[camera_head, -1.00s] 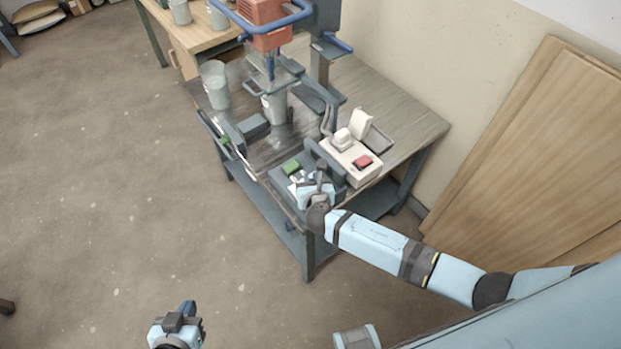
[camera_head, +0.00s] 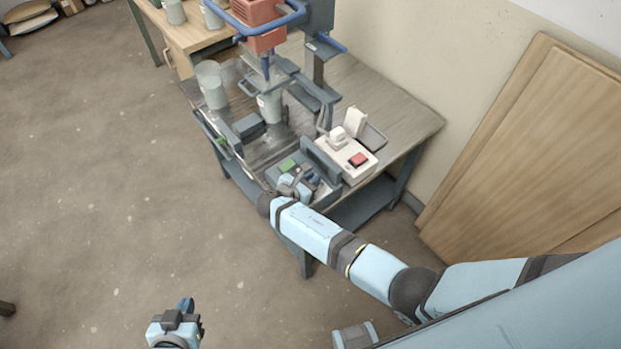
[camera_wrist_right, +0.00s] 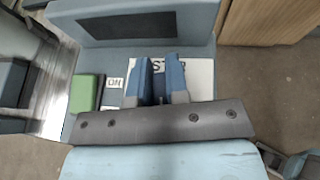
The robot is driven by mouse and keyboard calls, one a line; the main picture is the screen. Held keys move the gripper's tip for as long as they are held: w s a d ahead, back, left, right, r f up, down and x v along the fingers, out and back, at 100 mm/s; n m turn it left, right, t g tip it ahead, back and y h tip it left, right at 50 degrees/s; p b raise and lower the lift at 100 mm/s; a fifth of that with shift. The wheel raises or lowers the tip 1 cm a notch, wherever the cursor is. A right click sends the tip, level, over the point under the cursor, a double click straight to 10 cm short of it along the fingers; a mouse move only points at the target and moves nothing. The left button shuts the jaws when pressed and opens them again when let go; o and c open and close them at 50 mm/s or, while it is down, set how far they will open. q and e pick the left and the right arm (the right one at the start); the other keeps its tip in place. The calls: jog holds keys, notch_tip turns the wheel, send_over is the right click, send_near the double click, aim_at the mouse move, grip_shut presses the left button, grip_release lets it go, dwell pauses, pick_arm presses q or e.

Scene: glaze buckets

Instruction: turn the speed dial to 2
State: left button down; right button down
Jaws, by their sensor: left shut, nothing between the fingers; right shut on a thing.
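The control panel (camera_wrist_right: 130,70) with the speed dial is at the front of the metal table, under my right gripper. A white plate (camera_wrist_right: 202,75) with partly covered lettering lies behind the fingers. My right gripper (camera_wrist_right: 157,78) is shut on the dial, whose dark knob (camera_wrist_right: 158,90) barely shows between the blue fingers. The pointer and most of the scale are hidden, so I cannot tell the setting. In the head view my right gripper (camera_head: 305,182) is over the panel. My left gripper (camera_head: 185,305) is shut and empty, low over the floor, far from the table.
A green button (camera_wrist_right: 86,94) and an ON label (camera_wrist_right: 114,82) are left of the fingers. A dark upright plate (camera_head: 320,160) stands behind the panel. A white box with a red button (camera_head: 357,159) is beyond it. A mixer (camera_head: 264,30) stands over a bucket (camera_head: 269,106).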

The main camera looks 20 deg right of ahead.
jog(key=shift+s+a+f+m+g+h, duration=0.1)
jog(key=shift+s+f+m+g+h, duration=0.1)
jog(key=shift+m+g, duration=0.25)
jog(key=shift+s+f+m+g+h, duration=0.1)
jog(key=shift+m+g+h, duration=0.1)
jog(key=shift+m+g, duration=0.25)
jog(key=c, duration=1.1)
grip_release()
jog(key=shift+r, duration=0.1)
jog(key=shift+w, duration=0.1)
